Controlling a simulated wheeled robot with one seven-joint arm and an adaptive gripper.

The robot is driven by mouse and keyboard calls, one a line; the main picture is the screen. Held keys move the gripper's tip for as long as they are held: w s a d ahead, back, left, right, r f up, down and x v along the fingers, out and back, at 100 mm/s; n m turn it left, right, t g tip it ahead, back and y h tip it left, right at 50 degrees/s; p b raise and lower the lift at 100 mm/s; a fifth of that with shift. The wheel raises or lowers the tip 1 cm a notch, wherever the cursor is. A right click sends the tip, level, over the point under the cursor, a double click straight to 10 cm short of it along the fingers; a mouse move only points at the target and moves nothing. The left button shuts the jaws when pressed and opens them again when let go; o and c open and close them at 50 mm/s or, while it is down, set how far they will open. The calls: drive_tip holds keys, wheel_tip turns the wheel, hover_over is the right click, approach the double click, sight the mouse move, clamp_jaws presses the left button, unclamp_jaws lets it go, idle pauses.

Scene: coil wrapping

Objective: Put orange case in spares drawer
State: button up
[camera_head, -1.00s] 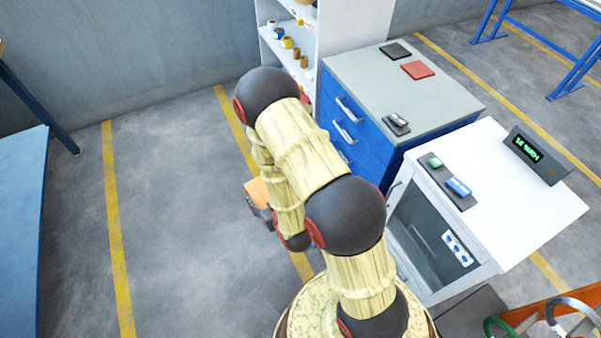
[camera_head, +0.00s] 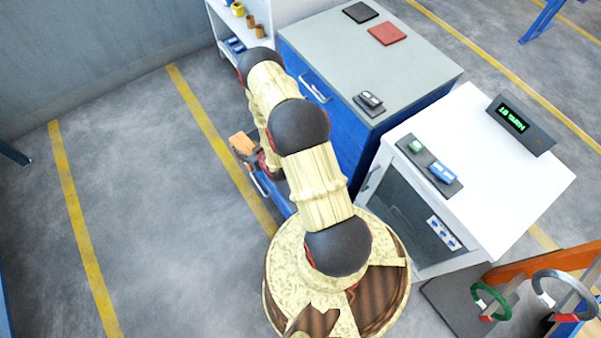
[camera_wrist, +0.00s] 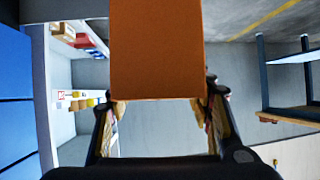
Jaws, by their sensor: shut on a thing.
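The orange case (camera_head: 241,145) is held out over the floor, left of the blue cabinet. It also fills the top middle of the wrist view (camera_wrist: 157,50). My gripper (camera_head: 258,155) is shut on it, with a finger on each side in the wrist view (camera_wrist: 160,102). The blue drawer cabinet (camera_head: 345,135) has a grey top, and an upper drawer with a silver handle (camera_head: 314,87) looks shut. A blue drawer front with a handle (camera_head: 258,187) shows low beside my arm and seems pulled out. My arm hides its inside; no label is readable.
A white shelf (camera_head: 225,22) with small pots stands behind the cabinet. A white-topped unit (camera_head: 480,180) with a display (camera_head: 520,125) stands at right. Black and red pads (camera_head: 387,33) lie on the cabinet top. The floor at left is clear.

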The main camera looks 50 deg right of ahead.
drive_tip(key=s+d+f+m+h+b, duration=0.1)
drive_tip(key=s+d+f, duration=0.4)
drive_tip(key=d+f, duration=0.5)
drive_tip(key=s+d+f+h, duration=0.1)
drive_tip(key=s+d+f, duration=0.3)
drive_tip(key=d+f, duration=0.5)
drive_tip(key=shift+s+d+f+b, duration=0.1)
drive_tip(key=shift+f+b, duration=0.7)
drive_tip(key=shift+f, duration=0.95)
drive_tip(key=shift+s+d+f+b, duration=0.15)
drive_tip(key=shift+f+b, duration=0.6)
drive_tip(key=shift+f, duration=0.95)
drive_tip(key=shift+s+d+f+b, duration=0.1)
drive_tip(key=shift+f+b, duration=0.7)
drive_tip(key=shift+f, duration=0.95)
drive_tip(key=shift+f, duration=0.1)
drive_tip(key=o, duration=1.7)
drive_tip(key=shift+o, duration=0.2)
drive_tip(key=shift+s+a, duration=0.1)
